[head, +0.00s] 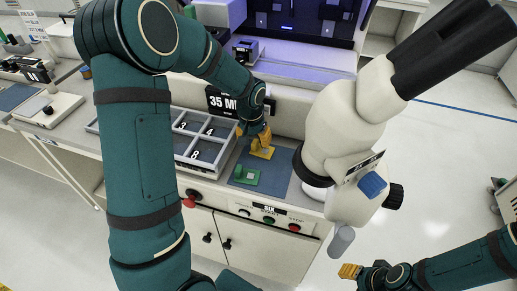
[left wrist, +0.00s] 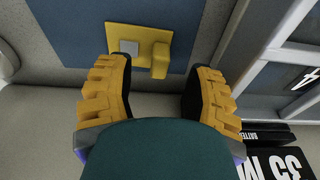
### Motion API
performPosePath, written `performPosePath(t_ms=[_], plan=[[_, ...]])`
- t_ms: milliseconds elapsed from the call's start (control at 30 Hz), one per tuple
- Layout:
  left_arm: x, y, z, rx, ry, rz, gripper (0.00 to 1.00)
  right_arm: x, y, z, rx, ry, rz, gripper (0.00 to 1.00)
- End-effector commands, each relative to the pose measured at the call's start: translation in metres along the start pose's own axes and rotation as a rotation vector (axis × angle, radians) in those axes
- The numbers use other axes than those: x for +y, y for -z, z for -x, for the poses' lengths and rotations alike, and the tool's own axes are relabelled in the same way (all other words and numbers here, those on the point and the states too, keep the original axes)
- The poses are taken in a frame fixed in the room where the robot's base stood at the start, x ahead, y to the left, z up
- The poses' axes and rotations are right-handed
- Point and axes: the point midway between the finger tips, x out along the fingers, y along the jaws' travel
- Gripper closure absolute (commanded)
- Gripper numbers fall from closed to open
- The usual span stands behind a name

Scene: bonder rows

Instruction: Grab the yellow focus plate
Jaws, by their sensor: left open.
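The yellow focus plate (head: 262,152) lies on the blue mat, just below my left gripper (head: 257,136) in the head view. In the left wrist view the yellow focus plate (left wrist: 137,33) shows a grey square and a raised yellow tab. My left gripper (left wrist: 160,72) is open, and the tab appears between its fingertips with gaps to both sides. I cannot tell how far above the plate the fingers are. My right gripper (head: 361,271) is at the lower right, away from the bench; its finger opening is unclear.
The blue mat (head: 277,184) also carries a green plate (head: 247,177) nearer the front edge. A grey compartment tray (head: 184,163) stands left of the mat. A white microscope (head: 335,130) stands close on the right. A black "35 M" sign (head: 222,103) is behind. Buttons line the bench front.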

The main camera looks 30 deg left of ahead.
Motion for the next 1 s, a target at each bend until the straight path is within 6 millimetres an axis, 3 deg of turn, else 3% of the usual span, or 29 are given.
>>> performPosePath(t_ms=[33, 167, 433, 600, 1000], plan=[[0.001, -0.001, -0.012, -0.003, 0.0, 0.0, 0.47, 0.002, 0.0, -0.004, 0.002, 0.0, 0.0, 0.53], [0.001, 0.0, -0.027, -0.002, 0.0, -0.001, 0.47, 0.003, 0.001, -0.008, 0.004, 0.0, 0.0, 0.53], [0.0, 0.001, -0.029, 0.001, 0.0, 0.0, 0.45, 0.003, 0.001, -0.007, 0.004, 0.0, 0.0, 0.53], [0.0, 0.001, -0.029, 0.0, 0.0, 0.0, 1.0, 0.003, 0.001, -0.007, 0.004, 0.0, 0.0, 0.53], [0.001, 0.0, -0.029, -0.001, 0.0, -0.001, 1.0, 0.003, 0.001, -0.007, 0.004, 0.0, 0.0, 0.53]])
